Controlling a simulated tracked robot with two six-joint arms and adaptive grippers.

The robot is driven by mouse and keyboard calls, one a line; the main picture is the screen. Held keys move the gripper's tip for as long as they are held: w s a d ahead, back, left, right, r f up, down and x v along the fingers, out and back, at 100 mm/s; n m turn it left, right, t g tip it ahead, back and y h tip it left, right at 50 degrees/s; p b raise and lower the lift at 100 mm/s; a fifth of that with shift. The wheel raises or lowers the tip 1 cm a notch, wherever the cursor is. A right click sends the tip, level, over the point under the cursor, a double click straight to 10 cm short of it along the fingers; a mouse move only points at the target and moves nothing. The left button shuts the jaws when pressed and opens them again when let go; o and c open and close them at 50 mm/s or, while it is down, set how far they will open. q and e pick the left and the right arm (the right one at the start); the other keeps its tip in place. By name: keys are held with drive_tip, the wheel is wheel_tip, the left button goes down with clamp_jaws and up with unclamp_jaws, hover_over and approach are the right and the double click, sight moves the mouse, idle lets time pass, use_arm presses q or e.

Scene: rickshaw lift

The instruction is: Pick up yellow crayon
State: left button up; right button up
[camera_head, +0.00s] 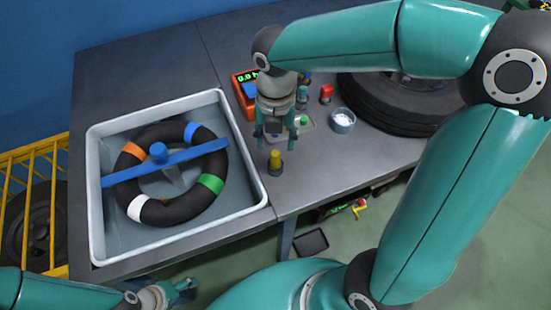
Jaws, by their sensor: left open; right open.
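The yellow crayon (275,157) is a short yellow piece standing upright in a dark round base, near the front edge of the grey table. My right gripper (276,138) points down just behind it in the picture, with its fingers apart and nothing seen between them. Whether the fingertips touch the crayon cannot be told. My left gripper (183,288) is low at the bottom left, in front of the table, open and away from the crayon.
A white tray (262,190) holds a dark ring (180,210) with coloured bands and a blue bar. An orange device (241,92), a green piece (303,121), a red piece (326,92), a cup (342,120) and a large tyre (400,118) stand around my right gripper.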

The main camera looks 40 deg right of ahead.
sight(275, 153)
drive_tip(key=shift+f, duration=3.5)
clamp_jaws()
